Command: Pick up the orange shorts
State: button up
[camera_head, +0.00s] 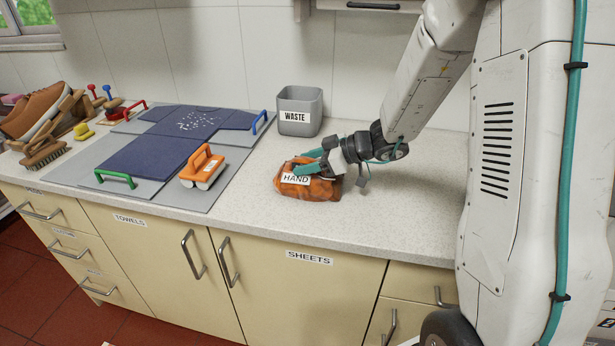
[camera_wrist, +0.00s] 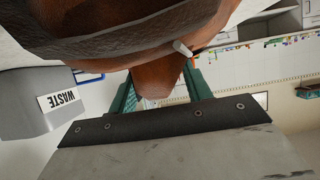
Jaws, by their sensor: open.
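The orange shorts (camera_head: 322,189) lie as a crumpled bundle on the light speckled counter, with a white tag reading HAND on the front. My gripper (camera_head: 305,162) reaches in from the right, its teal fingers low over the top of the bundle. In the wrist view the orange-brown cloth (camera_wrist: 165,78) fills the top middle, very close, and part of it hangs between the two open fingers (camera_wrist: 158,88). Whether the fingers touch the cloth cannot be told. The fingertips are partly hidden by the cloth there.
A grey WASTE bin (camera_head: 300,112) stands behind the bundle, close to my gripper; it also shows in the wrist view (camera_wrist: 25,105). The counter (camera_head: 400,215) right of the bundle is clear.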

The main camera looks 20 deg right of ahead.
grip_shut()
